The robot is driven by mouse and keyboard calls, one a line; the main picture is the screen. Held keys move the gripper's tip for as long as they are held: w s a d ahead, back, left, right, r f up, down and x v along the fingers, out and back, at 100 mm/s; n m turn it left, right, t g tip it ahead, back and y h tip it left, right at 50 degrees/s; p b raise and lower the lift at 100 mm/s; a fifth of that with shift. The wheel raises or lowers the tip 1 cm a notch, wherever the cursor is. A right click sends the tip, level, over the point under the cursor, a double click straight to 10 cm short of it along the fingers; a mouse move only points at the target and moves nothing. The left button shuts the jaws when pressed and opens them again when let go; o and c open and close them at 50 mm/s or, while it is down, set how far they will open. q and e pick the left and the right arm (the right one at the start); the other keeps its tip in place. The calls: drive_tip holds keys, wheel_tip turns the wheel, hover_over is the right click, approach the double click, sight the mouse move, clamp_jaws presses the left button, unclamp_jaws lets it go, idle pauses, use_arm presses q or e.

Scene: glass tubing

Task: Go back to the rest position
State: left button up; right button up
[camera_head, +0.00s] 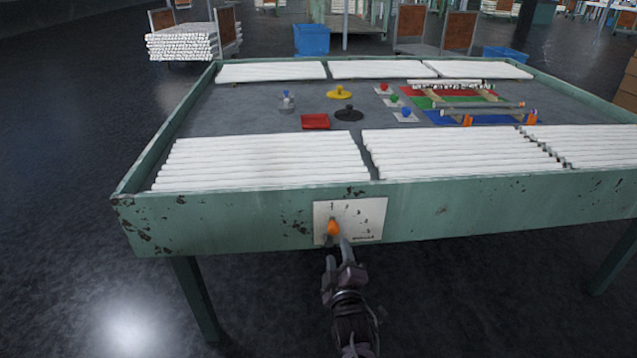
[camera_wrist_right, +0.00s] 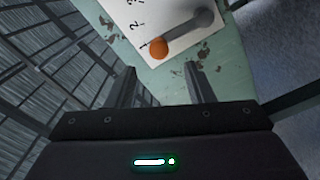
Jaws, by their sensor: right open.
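My right gripper (camera_head: 338,250) is in front of the table's near side, just below an orange knob (camera_head: 333,228) on a white panel (camera_head: 366,217). In the right wrist view its two fingers (camera_wrist_right: 160,78) are apart with nothing between them. The orange knob (camera_wrist_right: 159,48) is beyond the fingertips, at the end of a grey lever (camera_wrist_right: 188,25) on the white panel with printed numbers. I cannot tell the exact gap between fingertips and knob. My left gripper is not in view.
The green table's front wall (camera_head: 240,221) is close to my right gripper. White tubes (camera_head: 262,160) lie in rows on the table. A red tray (camera_head: 315,121), yellow (camera_head: 340,92) and black (camera_head: 349,114) pieces and coloured strips lie farther back. The dark floor (camera_head: 70,270) at left is clear.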

drive_tip(key=s+d+f+m+g, duration=0.2)
drive_tip(key=s+f+g, duration=0.2)
drive_tip(key=s+f, duration=0.45)
drive_tip(key=s+d+f+m+g, duration=0.35)
drive_tip(key=s+f, duration=0.25)
drive_tip(key=f, duration=0.6)
drive_tip(key=s+d+f+m+g, duration=0.15)
drive_tip(key=s+f+g, duration=0.25)
drive_tip(key=s+f, duration=0.5)
drive_tip(key=s+d+f+m+g, duration=0.3)
drive_tip(key=s+f+g, duration=0.2)
drive_tip(key=s+f, duration=0.55)
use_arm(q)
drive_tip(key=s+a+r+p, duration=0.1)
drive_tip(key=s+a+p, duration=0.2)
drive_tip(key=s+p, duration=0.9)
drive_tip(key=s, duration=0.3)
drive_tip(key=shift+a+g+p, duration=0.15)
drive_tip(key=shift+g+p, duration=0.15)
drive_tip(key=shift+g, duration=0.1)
use_arm(e)
drive_tip(key=s+d+r, duration=0.2)
drive_tip(key=s+d, duration=0.1)
drive_tip(key=s, duration=1.5)
drive_tip(key=shift+g, duration=0.25)
